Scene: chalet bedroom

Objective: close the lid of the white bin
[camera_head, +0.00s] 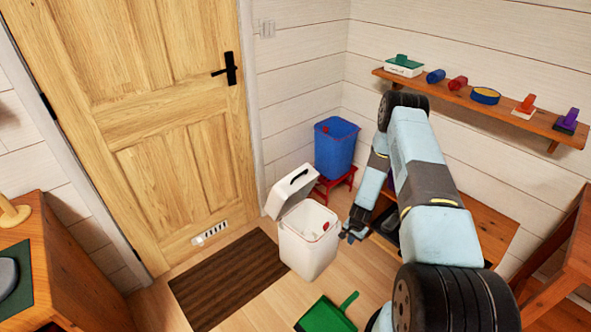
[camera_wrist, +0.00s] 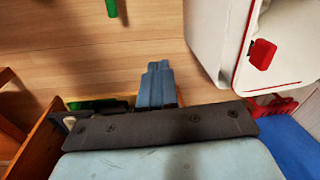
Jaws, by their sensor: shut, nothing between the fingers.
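The white bin (camera_head: 305,252) stands on the wooden floor beside the doormat. Its lid (camera_head: 291,190) is open, tilted up at the bin's back left, with a dark handle slot in it. The bin's mouth is uncovered and a small red part shows by its rim. My gripper (camera_head: 352,234) is just right of the bin, near rim height, apparently apart from it. In the wrist view the bin (camera_wrist: 212,35) is at upper right with its red part (camera_wrist: 263,54). My gripper's fingers (camera_wrist: 157,78) are together and empty, left of the bin.
A blue bucket (camera_head: 336,148) on a red stool (camera_head: 338,183) stands behind the bin. A low wooden shelf (camera_head: 488,225) is to the right. A brown doormat (camera_head: 228,278) lies left, a green dustpan (camera_head: 325,316) in front. A wooden door (camera_head: 150,120) is behind.

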